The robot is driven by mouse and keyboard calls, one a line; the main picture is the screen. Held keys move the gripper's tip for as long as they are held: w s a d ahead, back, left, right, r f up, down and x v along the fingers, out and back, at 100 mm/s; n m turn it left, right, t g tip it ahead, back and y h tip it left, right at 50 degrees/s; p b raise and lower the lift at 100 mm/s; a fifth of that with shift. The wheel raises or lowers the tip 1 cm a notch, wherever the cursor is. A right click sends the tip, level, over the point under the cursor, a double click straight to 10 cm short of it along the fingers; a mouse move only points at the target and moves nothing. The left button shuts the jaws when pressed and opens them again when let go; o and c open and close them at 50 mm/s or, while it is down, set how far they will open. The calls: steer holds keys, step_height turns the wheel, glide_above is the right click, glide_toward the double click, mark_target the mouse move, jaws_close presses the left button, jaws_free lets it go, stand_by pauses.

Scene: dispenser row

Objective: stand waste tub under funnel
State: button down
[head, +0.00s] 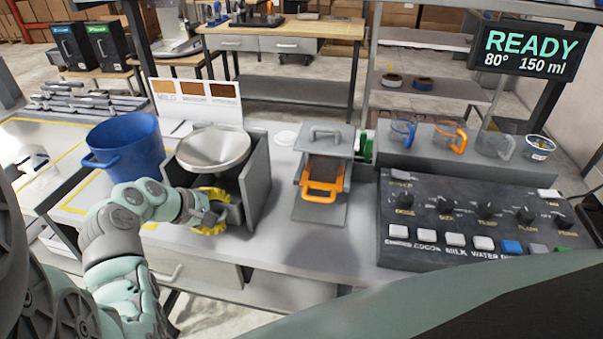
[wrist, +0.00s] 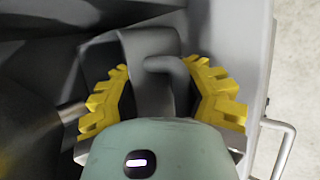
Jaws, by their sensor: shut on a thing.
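The large silver funnel (head: 213,146) sits over a grey housing (head: 256,180) near the bench's front left. My gripper (head: 212,212) is below the funnel's front edge, at the housing's open front. In the wrist view its yellow fingers (wrist: 163,95) are shut on a dark grey part with a bent handle (wrist: 150,85). I cannot tell whether this part is a tub, and its lower portion is hidden by my wrist. A big blue tub (head: 125,148) with a side handle stands upright left of the housing, apart from my gripper.
A grey dispenser with an orange handle (head: 323,188) stands right of the housing. Further right are a dark control panel (head: 470,225) and a raised shelf with clear jugs (head: 403,130). A display (head: 530,50) reads READY. Some bench is bare between housing and dispenser.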

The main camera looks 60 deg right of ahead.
steer(key=shift+f, duration=0.1)
steer(key=c, duration=0.5)
jaws_free()
steer(key=p+v, duration=0.1)
steer(key=v, duration=1.1)
